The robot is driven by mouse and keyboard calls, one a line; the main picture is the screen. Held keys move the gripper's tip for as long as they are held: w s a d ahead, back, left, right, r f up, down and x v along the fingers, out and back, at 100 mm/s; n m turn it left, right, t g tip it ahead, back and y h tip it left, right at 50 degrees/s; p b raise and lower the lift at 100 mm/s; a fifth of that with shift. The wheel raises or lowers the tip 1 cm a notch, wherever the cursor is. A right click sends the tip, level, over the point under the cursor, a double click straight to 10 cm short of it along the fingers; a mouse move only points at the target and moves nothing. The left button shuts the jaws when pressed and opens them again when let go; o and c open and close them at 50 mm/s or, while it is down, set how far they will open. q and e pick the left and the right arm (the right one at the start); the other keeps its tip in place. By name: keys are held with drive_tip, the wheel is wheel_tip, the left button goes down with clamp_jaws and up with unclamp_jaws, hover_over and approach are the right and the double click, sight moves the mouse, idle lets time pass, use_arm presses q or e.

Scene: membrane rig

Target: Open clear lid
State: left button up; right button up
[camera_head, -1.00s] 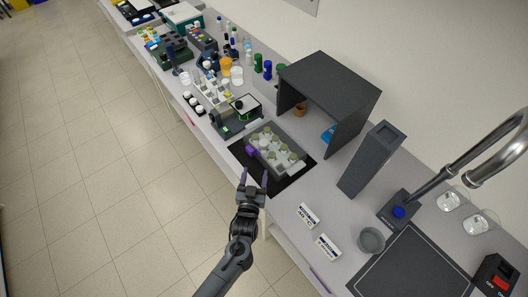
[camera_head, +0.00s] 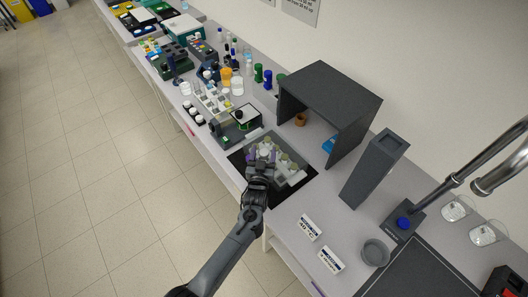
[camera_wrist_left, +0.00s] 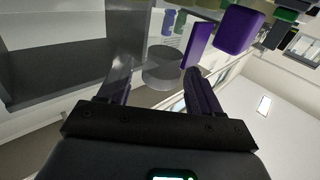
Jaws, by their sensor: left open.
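The membrane rig (camera_head: 292,172) is a grey block with several pale round cups, lying on a black mat (camera_head: 303,185) near the bench's front edge. A clear lid cannot be made out for certain in the head view. The left wrist view shows a see-through panel (camera_wrist_left: 110,45) beyond the left finger and two purple pieces, a narrow one (camera_wrist_left: 197,45) and a broader one (camera_wrist_left: 238,28), beyond the right finger. My left gripper (camera_head: 262,163) is over the rig's front side and hides part of it. It is open in the left wrist view (camera_wrist_left: 155,80), with nothing gripped.
A black instrument (camera_head: 235,124) stands just left of the rig. A dark open-fronted cabinet (camera_head: 330,95) stands behind it and a tall grey box (camera_head: 373,170) to its right. White label cards (camera_head: 310,228) lie on the bench at right. The floor in front is clear.

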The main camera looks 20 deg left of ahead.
use_arm(q)
drive_tip(key=shift+w, duration=0.35)
clamp_jaws()
